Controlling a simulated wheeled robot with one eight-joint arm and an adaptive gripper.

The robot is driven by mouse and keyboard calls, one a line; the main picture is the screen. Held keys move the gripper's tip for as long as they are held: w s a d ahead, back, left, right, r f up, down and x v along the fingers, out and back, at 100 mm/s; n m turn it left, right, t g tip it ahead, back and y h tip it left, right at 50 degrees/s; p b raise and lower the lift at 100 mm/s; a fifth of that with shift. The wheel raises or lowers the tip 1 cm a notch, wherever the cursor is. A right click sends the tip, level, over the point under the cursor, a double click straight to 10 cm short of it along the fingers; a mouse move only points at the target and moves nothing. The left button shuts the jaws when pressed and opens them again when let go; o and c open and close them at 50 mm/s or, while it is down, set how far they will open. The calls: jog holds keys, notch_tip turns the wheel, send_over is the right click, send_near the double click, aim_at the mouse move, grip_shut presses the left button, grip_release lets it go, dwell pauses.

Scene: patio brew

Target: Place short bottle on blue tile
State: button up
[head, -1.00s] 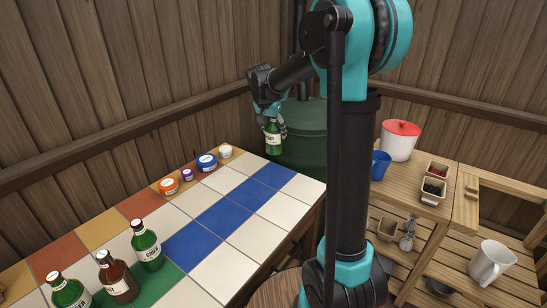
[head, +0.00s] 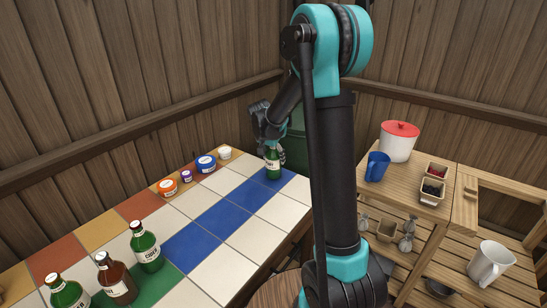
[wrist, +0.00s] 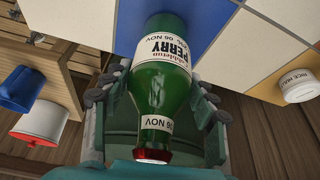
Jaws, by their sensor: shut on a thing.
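The short bottle (head: 272,163) is green with a white label and stands upright at the far end of the row of blue tiles (head: 222,216). It looks to be at the tile surface; I cannot tell whether its base touches. In the wrist view the bottle (wrist: 163,85), labelled "PERRY", lies between the fingers, with a blue tile (wrist: 196,22) behind its base. My gripper (head: 270,150) is shut on the bottle around its upper body. Both fingers show at its sides in the wrist view (wrist: 160,110).
Two green bottles (head: 146,246) (head: 68,294) and a brown bottle (head: 116,279) stand at the near left. Several small tubs (head: 206,164) line the tiled table's back edge. A wooden bench at right holds a red-lidded pot (head: 399,142) and a blue mug (head: 377,167).

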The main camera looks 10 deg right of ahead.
jog(key=o, duration=1.7)
jog(key=shift+f, duration=0.1)
jog(key=v, duration=1.1)
jog(key=s+d+f+n+y, duration=0.1)
jog(key=s+f, duration=0.3)
jog(key=s, duration=0.6)
jog(key=s+d+f+n, duration=0.3)
jog(key=s+f+n, duration=0.1)
jog(key=s, duration=0.5)
jog(key=s+d+f+n+y, duration=0.1)
jog(key=s+f, duration=0.4)
jog(key=s, duration=0.5)
jog(key=shift+s+d+f+n+t+y, duration=0.1)
jog(key=shift+s+d+n+t+y, duration=0.2)
jog(key=shift+d+n, duration=0.45)
